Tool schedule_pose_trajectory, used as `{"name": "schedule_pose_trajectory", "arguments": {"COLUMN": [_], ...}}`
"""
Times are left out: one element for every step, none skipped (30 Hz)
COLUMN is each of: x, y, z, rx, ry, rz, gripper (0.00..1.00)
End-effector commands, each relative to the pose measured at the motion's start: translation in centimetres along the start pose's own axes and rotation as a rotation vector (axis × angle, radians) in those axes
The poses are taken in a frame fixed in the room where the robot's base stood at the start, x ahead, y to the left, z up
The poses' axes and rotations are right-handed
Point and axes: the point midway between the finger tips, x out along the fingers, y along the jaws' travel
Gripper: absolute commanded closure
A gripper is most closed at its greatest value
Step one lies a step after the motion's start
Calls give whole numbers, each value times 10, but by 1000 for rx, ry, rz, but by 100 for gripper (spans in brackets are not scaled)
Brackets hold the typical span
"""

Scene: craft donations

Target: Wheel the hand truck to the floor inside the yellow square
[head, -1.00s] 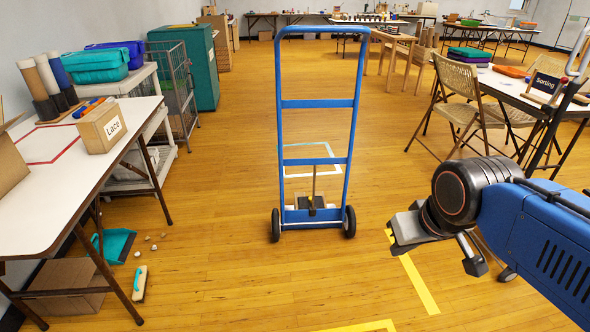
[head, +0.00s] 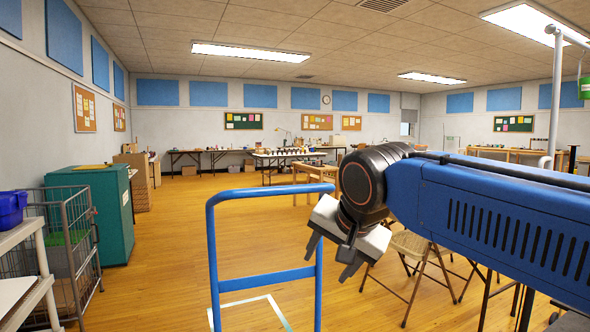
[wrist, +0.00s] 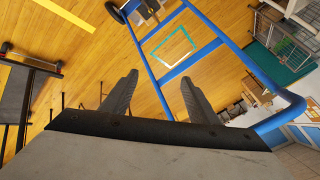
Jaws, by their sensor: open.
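The blue hand truck (head: 212,258) stands upright in front of me in the head view, its lower part cut off by the bottom edge. Its frame, crossbars and one wheel show in the wrist view (wrist: 201,53). My gripper (head: 330,262) is open and empty, just right of the hand truck's top bar in the head view. In the wrist view its two fingers (wrist: 158,95) point toward the frame, apart from the top handle bar at the right. A piece of yellow tape (wrist: 62,14) shows on the floor in the wrist view; the full yellow square is not in view.
A white-and-green taped outline (head: 262,303) lies on the floor behind the hand truck. A wire cart (head: 75,250) and a green cabinet (head: 105,212) stand at the left. Folding chairs (head: 408,262) are at the right. The middle floor is clear.

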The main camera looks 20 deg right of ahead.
Motion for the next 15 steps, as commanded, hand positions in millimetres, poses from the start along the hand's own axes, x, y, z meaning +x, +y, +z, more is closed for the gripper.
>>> {"name": "schedule_pose_trajectory", "arguments": {"x": [-10,-17,-24,-31,-38,-46,-52,-58,-66,-71,-76,-82,-86,-89,-93], "y": [-20,-30,-44,-55,-65,-79,-88,-98,-109,-117,-124,-133,-138,-143,-148], "z": [-11,-18,-27,-33,-39,-47,-52,-58,-64,-68,-72,-77,-80,-82,-85], "rx": [66,115,179,227,276,340,387,432,490,529,567,610,640,666,695], "ry": [15,23,32,40,46,53,57,60,64,65,66,67,67,67,66], "rz": [-21,-33,-50,-64,-78,-96,-111,-124,-142,-155,-168,-182,-192,-200,-210], "gripper": [45,45,45,45,45,45,45,45,45,45,45,45,45,45,45]}}
